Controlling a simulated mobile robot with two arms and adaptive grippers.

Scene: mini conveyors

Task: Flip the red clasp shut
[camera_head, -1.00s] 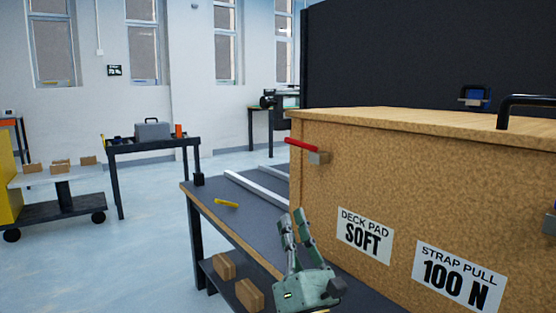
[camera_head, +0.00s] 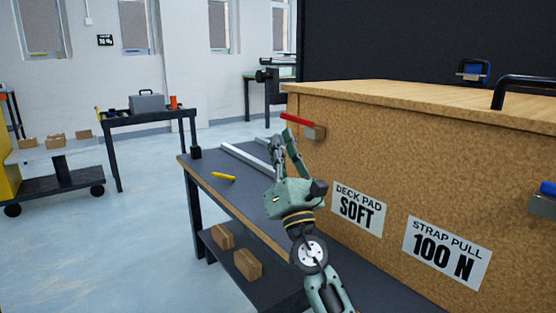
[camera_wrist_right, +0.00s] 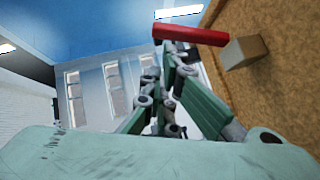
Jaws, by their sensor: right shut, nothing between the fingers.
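The red clasp (camera_head: 296,120) is a short red bar on a grey block (camera_head: 314,132) fixed near the top left of the wooden box's (camera_head: 400,160) front face. It sticks out to the left, tilted a little up. My right gripper (camera_head: 280,140) is shut and empty, fingers pointing up, just below and left of the clasp. In the right wrist view the red clasp (camera_wrist_right: 190,35) lies just beyond the fingertips (camera_wrist_right: 165,60), with its grey block (camera_wrist_right: 243,52) on the right. I cannot tell whether fingertip and clasp touch. My left gripper is not in view.
The box stands on a dark workbench (camera_head: 225,192) with pale rails (camera_head: 247,160) and a yellow object (camera_head: 222,176). A blue clasp (camera_head: 547,190) is at the right edge. A black handle (camera_head: 520,88) tops the box. Small cartons (camera_head: 247,264) lie on the lower shelf.

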